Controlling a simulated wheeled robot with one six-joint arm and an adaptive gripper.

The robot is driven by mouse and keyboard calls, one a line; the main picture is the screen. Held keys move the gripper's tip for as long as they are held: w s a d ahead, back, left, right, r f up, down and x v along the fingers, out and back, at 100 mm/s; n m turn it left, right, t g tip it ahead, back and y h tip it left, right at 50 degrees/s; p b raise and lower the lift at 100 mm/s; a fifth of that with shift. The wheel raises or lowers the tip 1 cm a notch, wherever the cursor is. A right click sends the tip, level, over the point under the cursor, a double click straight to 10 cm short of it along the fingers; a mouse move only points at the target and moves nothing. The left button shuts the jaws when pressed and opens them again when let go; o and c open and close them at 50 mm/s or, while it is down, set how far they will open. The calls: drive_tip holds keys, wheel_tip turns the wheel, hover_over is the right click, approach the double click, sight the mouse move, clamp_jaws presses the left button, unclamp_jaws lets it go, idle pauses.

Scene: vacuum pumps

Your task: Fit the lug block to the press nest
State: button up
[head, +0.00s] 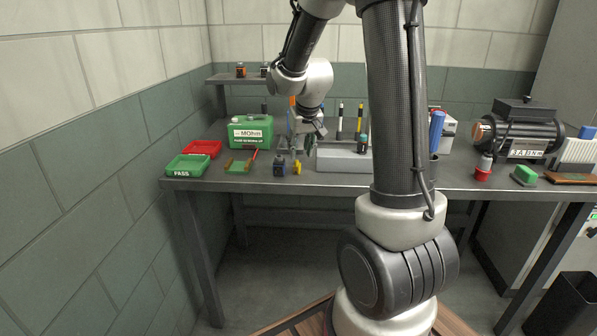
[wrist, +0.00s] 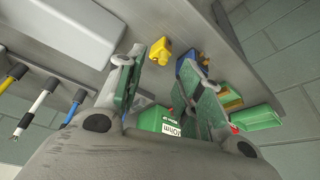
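My gripper (head: 297,144) hangs above the back middle of the bench, left of the grey rack. In the wrist view my gripper (wrist: 165,72) has its two green-padded fingers spread wide, with nothing held between them. A small yellow lugged piece (head: 297,166) stands on the bench below it. It also shows beyond the fingertips in the wrist view (wrist: 160,50). A dark blue block (head: 279,170) stands just left of the yellow piece; in the wrist view the blue block (wrist: 180,65) is partly hidden by a finger. I cannot tell which piece is the lug block or the nest.
A green-and-brown fixture (head: 239,165) lies left of the blue block. A green MOhm box (head: 251,134), a red tray (head: 202,148) and a green PASS tray (head: 187,166) are at the left. The grey rack (head: 343,160) holds upright tools. A motor (head: 520,130) stands far right.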

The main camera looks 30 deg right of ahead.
sight(298, 165)
drive_tip(key=x, duration=0.7)
drive_tip(key=shift+s+f, duration=0.1)
drive_tip(key=shift+f, duration=0.05)
clamp_jaws()
